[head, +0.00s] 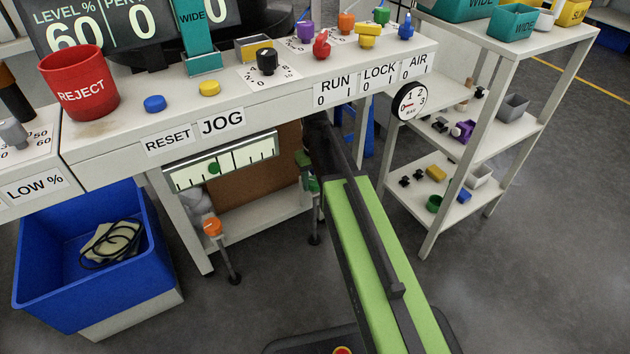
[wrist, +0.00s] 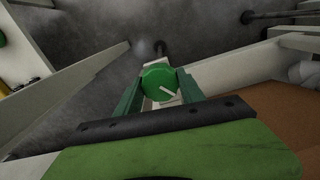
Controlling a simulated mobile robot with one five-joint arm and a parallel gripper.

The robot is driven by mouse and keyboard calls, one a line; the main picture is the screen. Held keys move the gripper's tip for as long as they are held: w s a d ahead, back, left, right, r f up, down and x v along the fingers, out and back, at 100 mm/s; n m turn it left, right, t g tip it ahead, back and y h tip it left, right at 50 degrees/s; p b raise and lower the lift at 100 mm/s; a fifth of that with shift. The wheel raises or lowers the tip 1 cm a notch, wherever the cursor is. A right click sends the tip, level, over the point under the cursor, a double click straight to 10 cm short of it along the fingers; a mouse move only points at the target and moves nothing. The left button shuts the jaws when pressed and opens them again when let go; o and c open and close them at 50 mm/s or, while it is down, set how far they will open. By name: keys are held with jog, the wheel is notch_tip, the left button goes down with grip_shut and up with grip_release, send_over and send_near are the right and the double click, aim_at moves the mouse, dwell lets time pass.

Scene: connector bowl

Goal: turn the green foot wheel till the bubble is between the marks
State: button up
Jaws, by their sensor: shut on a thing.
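The green foot wheel (wrist: 157,80) sits between the two fingers of my gripper (wrist: 160,90) in the wrist view. The fingers are shut on it from both sides. A white line on its face points to the lower right. In the head view the wheel (head: 313,185) shows under the bench's right side, partly hidden by my arm. The level vial (head: 245,156) is a white scale with black ticks on the bench front.
An orange foot wheel (head: 212,227) is on the bench's left foot. A blue bin (head: 60,278) with a cable inside stands at the left. A shelf rack (head: 480,165) with small parts stands close on the right. Open floor lies around my arm.

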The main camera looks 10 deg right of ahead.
aim_at(315, 181)
jog(key=m, duration=0.3)
jog(key=shift+w+m, duration=0.15)
jog(key=shift+m, duration=2.05)
jog(key=o, duration=1.4)
jog(key=shift+c, duration=0.2)
jog(key=shift+r, duration=0.1)
notch_tip(315, 181, up, 12)
jog(key=p, duration=1.2)
